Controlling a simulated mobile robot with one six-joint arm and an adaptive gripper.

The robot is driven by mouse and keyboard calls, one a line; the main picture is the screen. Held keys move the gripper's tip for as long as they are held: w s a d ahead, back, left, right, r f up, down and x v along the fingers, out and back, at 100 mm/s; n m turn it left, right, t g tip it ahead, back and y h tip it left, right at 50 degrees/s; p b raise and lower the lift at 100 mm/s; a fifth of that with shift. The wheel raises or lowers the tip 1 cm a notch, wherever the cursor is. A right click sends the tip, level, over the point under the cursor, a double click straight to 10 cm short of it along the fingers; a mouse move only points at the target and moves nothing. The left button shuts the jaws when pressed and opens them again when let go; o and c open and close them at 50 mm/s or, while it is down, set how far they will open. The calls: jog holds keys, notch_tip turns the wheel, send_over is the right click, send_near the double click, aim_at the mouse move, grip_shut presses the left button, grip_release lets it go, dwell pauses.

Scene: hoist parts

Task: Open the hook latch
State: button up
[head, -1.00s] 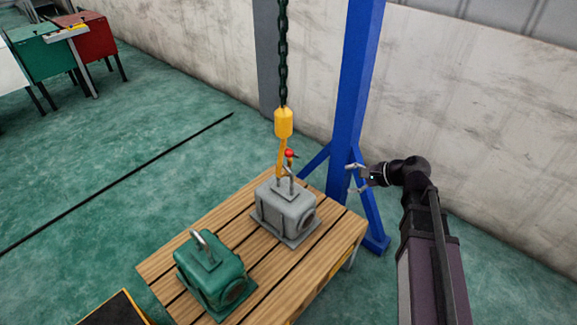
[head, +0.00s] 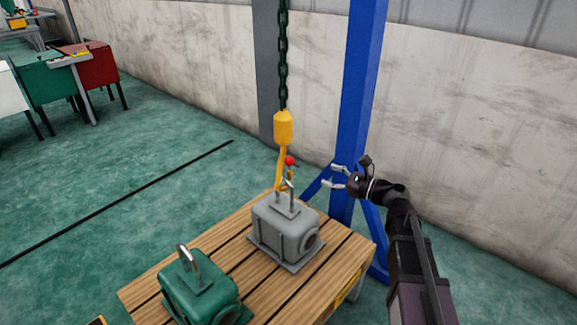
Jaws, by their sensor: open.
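A yellow hoist hook (head: 283,128) hangs from a dark chain (head: 283,60) over the wooden table. Its lower end meets the metal lifting loop on top of the grey housing (head: 285,228). The latch with a red knob (head: 290,160) sits at the right side of the hook; whether it is shut is too small to tell. My gripper (head: 334,176) is open and empty, to the right of the red knob and apart from it. Its fingers point left toward the hook.
A green housing (head: 198,287) with a metal loop stands on the wooden table (head: 262,287) at the front left. A blue post (head: 357,100) with braces rises behind my gripper. Green and red cabinets (head: 92,72) stand far left. The floor between is clear.

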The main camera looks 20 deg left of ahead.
aim_at(294, 163)
jog(key=shift+a, duration=0.1)
jog(key=w+a, duration=0.1)
jog(key=a, duration=0.8)
jog(key=w+a, duration=0.1)
jog(key=a, duration=0.3)
jog(key=shift+w+a, duration=0.2)
jog(key=shift+w, duration=0.15)
